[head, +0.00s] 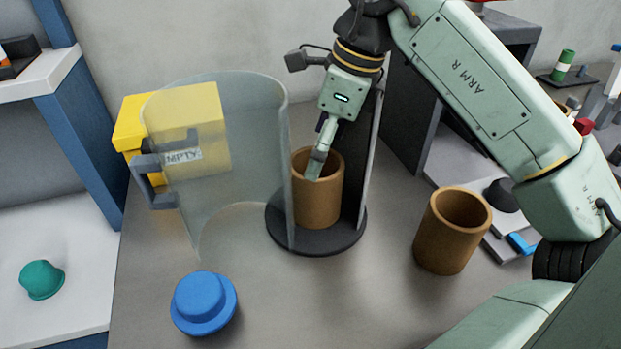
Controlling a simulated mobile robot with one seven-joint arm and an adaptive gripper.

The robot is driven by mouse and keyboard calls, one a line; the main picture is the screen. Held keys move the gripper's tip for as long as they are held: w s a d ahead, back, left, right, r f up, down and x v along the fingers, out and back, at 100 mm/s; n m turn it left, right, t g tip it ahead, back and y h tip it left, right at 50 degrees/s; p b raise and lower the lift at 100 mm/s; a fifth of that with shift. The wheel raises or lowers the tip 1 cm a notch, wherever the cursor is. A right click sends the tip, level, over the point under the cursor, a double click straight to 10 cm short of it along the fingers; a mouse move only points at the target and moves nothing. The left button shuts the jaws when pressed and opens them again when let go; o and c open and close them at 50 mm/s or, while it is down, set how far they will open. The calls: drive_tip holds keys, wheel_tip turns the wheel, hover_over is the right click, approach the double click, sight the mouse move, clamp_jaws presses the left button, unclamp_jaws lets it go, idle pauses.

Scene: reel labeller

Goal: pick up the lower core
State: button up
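A brown hollow core (318,208) stands upright on a dark round base (325,244). A second brown hollow core (448,240) stands on the grey table to the right, lower in the picture, and nothing holds it. My gripper (316,168) points down at the mouth of the core on the base. One finger shows at or inside that core's rim. The other finger is hidden, so I cannot tell how far apart they are or whether they grip the wall.
A curved clear door (245,165) with a handle and a partly readable label stands open left of the base. A yellow box (133,125) is behind it. A blue cap-shaped piece (203,303) lies in front. A dark wall (370,150) stands close behind my gripper.

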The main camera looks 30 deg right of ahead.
sight(318, 204)
drive_tip(key=p+x, duration=0.2)
drive_tip(key=x, duration=0.5)
drive_tip(key=shift+w+f, duration=0.2)
drive_tip(key=shift+f, duration=0.05)
drive_tip(key=shift+c, duration=0.2)
drive_tip(key=c, duration=0.9)
drive_tip(key=shift+a+r, duration=0.1)
drive_tip(key=shift+r, duration=0.15)
